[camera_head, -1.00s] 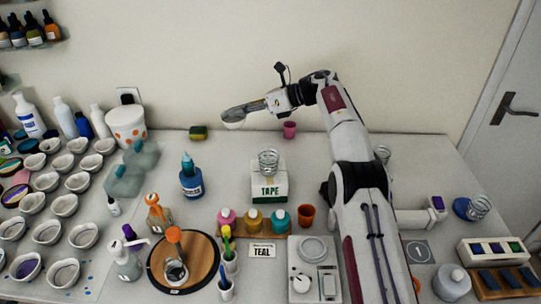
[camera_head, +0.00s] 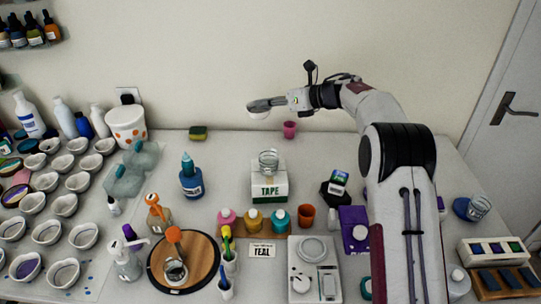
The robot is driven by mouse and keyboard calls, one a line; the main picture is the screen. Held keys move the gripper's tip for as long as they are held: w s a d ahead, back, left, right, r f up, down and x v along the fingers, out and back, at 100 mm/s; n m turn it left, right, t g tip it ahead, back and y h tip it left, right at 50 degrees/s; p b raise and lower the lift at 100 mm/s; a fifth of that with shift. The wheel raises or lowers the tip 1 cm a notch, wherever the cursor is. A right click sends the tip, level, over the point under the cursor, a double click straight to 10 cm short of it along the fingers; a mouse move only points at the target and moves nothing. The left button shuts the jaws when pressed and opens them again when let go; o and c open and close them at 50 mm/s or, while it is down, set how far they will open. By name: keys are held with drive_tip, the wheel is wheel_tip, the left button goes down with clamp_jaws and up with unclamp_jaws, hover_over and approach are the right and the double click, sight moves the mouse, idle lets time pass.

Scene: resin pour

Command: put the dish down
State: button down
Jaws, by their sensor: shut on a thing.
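My gripper (camera_head: 268,104) is in the upper middle of the head view, high near the back wall and pointing left. The dish is in the air above the back part of the table (camera_head: 230,150). The far side of the dish and the exact finger contact are too small to tell.
White dishes (camera_head: 46,231) crowd the left side. A tape box (camera_head: 268,187) with a clear cup on it, a blue bottle (camera_head: 191,180), a pink cup (camera_head: 289,129) and a sponge (camera_head: 198,133) stand around. A scale (camera_head: 314,270) is in front. Bare table lies behind the tape box.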

drive_tip(key=w+d+f+m+t+h, duration=0.1)
drive_tip(key=d+f+m+t, duration=0.1)
drive_tip(key=d+f, duration=0.2)
drive_tip(key=shift+f+h, duration=0.3)
drive_tip(key=shift+f, duration=0.55)
drive_tip(key=shift+f, duration=0.1)
drive_tip(key=shift+f, duration=3.05)
drive_tip(key=shift+f, duration=0.1)
drive_tip(key=shift+f, duration=1.75)
drive_tip(key=shift+f, duration=0.1)
